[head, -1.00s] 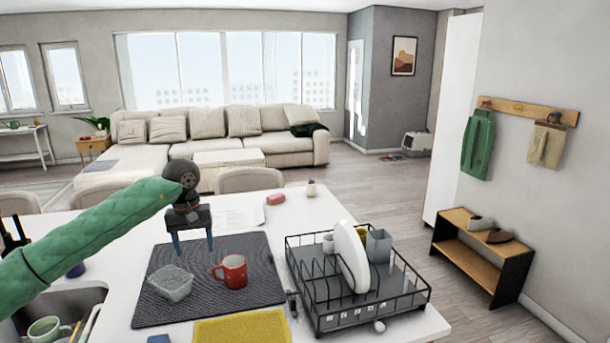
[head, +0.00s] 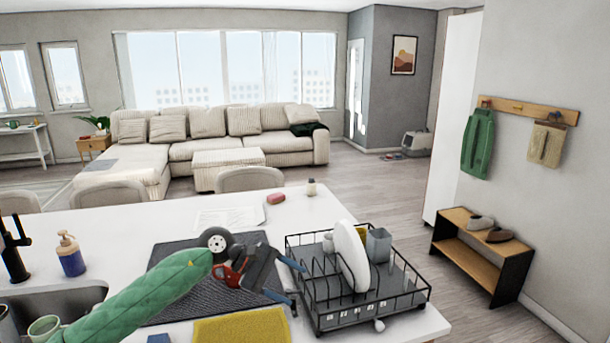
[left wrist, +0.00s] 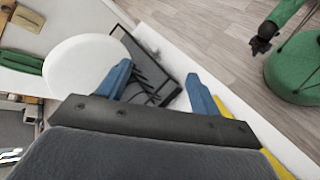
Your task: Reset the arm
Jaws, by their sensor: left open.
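My left gripper (head: 298,285) is open and empty, with its blue fingers pointing right toward the near left side of the dish rack (head: 375,310). In the left wrist view, the two blue fingers (left wrist: 158,72) stand apart, with the black rack and a white plate (left wrist: 85,66) beyond them. My green left arm reaches in from the lower left, over the sink edge and dark mat. What seems to be my right gripper (left wrist: 262,44) shows small and dark at the upper right of the left wrist view; its jaws are unclear.
A red mug (head: 222,273) on the dark mat (head: 176,248) is partly hidden by my left gripper. The rack holds a white plate (head: 350,258) and cups. A yellow cloth (head: 242,328) lies in front. A soap bottle (head: 70,255) stands by the sink (head: 70,298). The back counter is mostly clear.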

